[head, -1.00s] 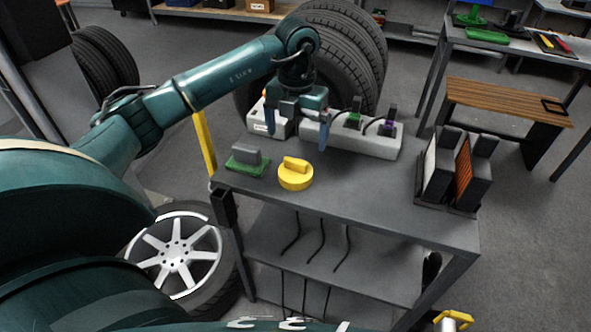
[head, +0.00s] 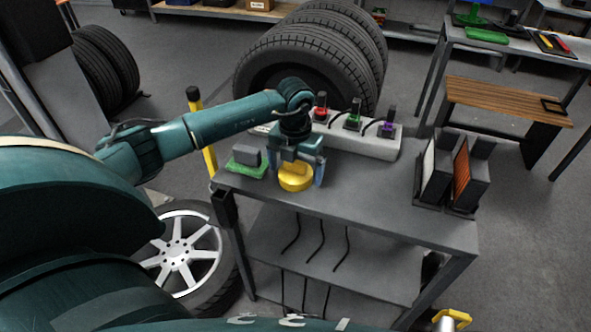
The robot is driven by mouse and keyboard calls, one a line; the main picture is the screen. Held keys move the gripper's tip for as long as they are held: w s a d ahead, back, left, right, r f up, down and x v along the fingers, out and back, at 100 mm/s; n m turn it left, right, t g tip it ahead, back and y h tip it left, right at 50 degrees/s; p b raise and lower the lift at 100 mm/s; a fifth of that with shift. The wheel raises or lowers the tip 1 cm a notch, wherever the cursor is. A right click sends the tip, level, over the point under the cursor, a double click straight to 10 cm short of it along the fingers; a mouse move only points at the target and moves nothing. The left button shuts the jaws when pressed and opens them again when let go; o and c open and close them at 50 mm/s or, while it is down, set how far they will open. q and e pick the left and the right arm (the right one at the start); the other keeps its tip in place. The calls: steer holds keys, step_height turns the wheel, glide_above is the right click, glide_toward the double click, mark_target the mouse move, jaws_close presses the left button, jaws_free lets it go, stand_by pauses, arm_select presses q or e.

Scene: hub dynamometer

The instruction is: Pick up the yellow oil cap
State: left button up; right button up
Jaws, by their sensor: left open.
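The yellow oil cap (head: 295,181) sits on the grey cart top near its front left edge. My left gripper (head: 296,180) is directly over the cap, pointing down, with its blue fingers open on either side of it. The gripper body hides the upper part of the cap, and I cannot tell whether the fingers touch it.
A green-based grey block (head: 246,162) lies just left of the cap. Behind stands a light grey unit (head: 362,143) with red, green and purple connectors. Two upright filter-like panels (head: 455,172) stand at the cart's right. The middle of the cart top (head: 375,185) is clear.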

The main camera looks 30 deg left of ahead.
arm_select(q)
steer(key=shift+c, duration=0.5)
steer(key=c, duration=1)
